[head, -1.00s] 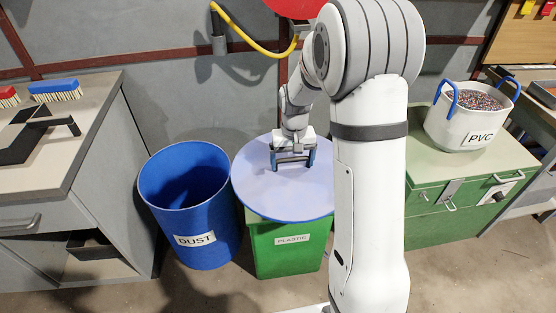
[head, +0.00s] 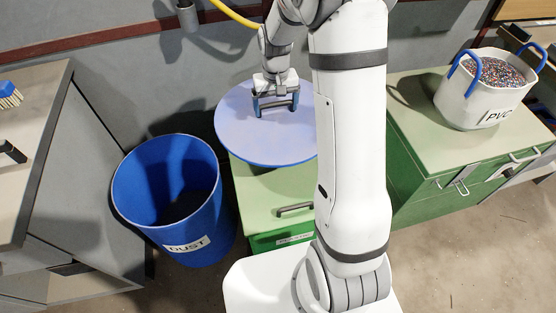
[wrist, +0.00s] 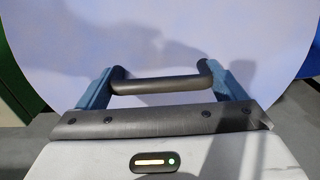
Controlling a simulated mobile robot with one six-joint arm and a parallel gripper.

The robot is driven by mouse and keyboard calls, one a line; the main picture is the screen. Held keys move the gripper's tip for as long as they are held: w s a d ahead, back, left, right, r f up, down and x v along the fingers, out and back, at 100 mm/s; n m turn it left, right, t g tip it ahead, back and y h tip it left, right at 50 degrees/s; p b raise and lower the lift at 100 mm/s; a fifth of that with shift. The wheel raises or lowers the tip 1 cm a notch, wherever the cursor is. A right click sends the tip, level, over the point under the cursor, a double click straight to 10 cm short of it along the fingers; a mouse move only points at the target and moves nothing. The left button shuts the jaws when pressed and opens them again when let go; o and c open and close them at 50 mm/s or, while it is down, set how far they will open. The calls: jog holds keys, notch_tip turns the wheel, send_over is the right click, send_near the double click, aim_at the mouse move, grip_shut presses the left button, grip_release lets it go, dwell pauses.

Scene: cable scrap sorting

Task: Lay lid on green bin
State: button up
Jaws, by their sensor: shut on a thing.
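The lid (head: 262,142) is a flat, round, pale blue-violet disc. My gripper (head: 276,106) is shut on its dark bar handle (wrist: 160,84), which lies between the two blue fingers in the wrist view. The disc fills much of the wrist view (wrist: 150,35). A pale green flat surface with a dark handle (head: 295,210) shows above that label. The lid overlaps the back of this surface; the gap between them cannot be judged. My arm hides the right side of both.
A blue DUST bin (head: 170,190) stands open just left of the green bin. To the right, a green cabinet (head: 430,150) carries a white PVC tub (head: 485,90) with blue handles. A grey bench (head: 35,130) stands at the left, and the wall is close behind.

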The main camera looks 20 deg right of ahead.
aim_at(278, 123)
jog(key=shift+a, duration=0.15)
jog(key=shift+f, duration=0.1)
jog(key=s+f+b, duration=0.2)
jog(key=f+b, duration=0.1)
jog(key=b, duration=0.3)
jog(key=shift+s+a, duration=0.1)
jog(key=shift+s, duration=0.25)
jog(key=shift+s+f+b, duration=0.25)
jog(key=shift+s+b, duration=0.25)
jog(key=shift+b, duration=0.45)
jog(key=shift+s+f, duration=0.1)
jog(key=shift+f, duration=0.25)
notch_tip(278, 123, down, 9)
jog(key=b, duration=0.3)
jog(key=o, duration=1)
jog(key=shift+f+b, duration=0.15)
jog(key=shift+b, duration=0.15)
